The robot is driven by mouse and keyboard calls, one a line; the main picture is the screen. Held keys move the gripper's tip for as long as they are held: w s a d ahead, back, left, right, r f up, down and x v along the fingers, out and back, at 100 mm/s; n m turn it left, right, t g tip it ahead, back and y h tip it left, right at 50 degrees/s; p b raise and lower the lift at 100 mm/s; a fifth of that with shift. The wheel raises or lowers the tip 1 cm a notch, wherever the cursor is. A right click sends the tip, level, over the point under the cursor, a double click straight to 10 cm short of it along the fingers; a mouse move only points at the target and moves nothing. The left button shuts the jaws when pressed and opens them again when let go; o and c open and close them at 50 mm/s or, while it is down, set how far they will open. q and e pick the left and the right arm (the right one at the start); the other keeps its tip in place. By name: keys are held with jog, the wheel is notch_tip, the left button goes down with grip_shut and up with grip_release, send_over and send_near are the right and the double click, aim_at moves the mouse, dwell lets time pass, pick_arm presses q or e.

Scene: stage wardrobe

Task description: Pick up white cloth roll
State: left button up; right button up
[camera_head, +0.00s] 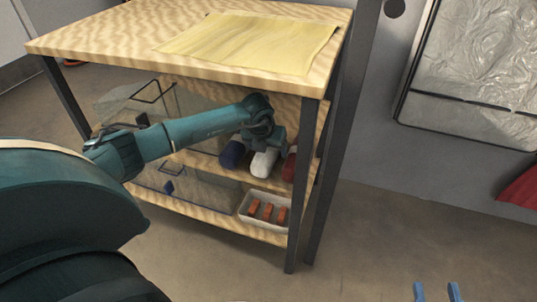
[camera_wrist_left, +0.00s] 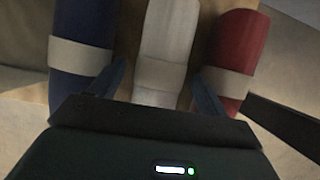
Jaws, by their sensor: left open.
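The white cloth roll (camera_head: 264,162) lies on the middle shelf under the table top, between the blue roll (camera_head: 232,153) and the red roll (camera_head: 290,164). In the left wrist view the white roll (camera_wrist_left: 170,30) has a pale band around it. My left gripper (camera_head: 259,143) reaches into the shelf over the rolls. Its jaws (camera_wrist_left: 158,72) are open, with one finger on each side of the white roll; I cannot tell whether they touch it. My right gripper (camera_head: 437,291) shows only its two blue fingertips at the bottom edge, apart and empty.
The table top (camera_head: 90,42) is close above my left arm and carries a yellow cloth (camera_head: 250,38). A dark post (camera_head: 335,130) stands right of the rolls. A white bin (camera_head: 250,222) with orange items sits on the lower shelf.

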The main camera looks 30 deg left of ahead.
pick_arm(q)
jog(key=shift+x, duration=1.2)
pick_arm(e)
jog(key=shift+s+a+n+y, duration=0.1)
jog(key=shift+a+n+y, duration=0.1)
jog(key=shift+n+y, duration=0.15)
pick_arm(q)
jog(key=c, duration=1.1)
jog(key=shift+r, duration=0.15)
